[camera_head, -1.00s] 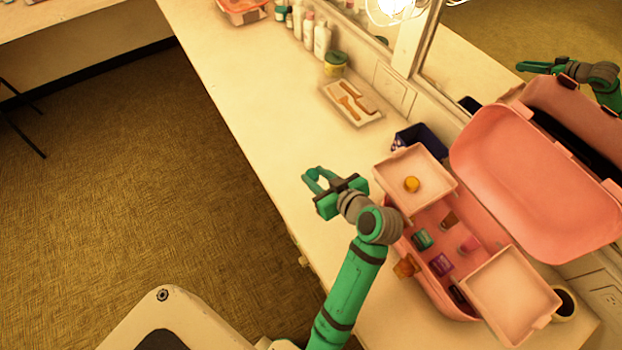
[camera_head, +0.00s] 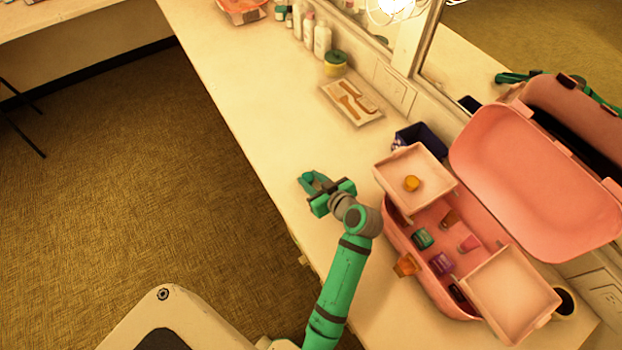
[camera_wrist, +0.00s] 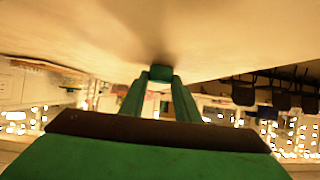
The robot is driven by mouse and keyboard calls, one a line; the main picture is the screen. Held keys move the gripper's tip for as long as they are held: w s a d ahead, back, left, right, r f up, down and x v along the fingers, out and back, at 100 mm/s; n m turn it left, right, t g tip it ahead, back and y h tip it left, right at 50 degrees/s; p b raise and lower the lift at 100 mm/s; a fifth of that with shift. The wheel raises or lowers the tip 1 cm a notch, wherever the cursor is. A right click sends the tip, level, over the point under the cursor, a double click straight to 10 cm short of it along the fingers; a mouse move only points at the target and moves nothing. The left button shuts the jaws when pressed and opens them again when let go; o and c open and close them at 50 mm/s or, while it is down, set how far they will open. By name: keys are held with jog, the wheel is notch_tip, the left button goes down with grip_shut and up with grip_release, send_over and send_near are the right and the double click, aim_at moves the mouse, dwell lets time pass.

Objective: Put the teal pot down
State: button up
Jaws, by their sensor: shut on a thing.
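My gripper (camera_head: 312,182) is at the left front edge of the counter, left of the pink case. In the wrist view, its fingers (camera_wrist: 160,92) are closed on a small teal pot (camera_wrist: 161,73) at their tips. The pot is close to the pale counter surface, with a dark shadow beside it; I cannot tell whether it touches. In the head view the held pot is hard to tell from the green fingers.
The open pink case (camera_head: 432,272) holds several small pots, including a teal one (camera_head: 422,238). A white tray (camera_head: 340,116) with brown tools lies further back. The counter (camera_head: 255,115) between is clear.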

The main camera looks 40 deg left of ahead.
jog(key=shift+f, duration=0.15)
jog(key=o, duration=1)
jog(key=shift+o, duration=0.2)
jog(key=shift+d+r, duration=0.25)
jog(key=v, duration=1.1)
jog(key=shift+s+d+r, duration=0.1)
jog(key=shift+d+r, duration=0.05)
jog(key=shift+d, duration=0.05)
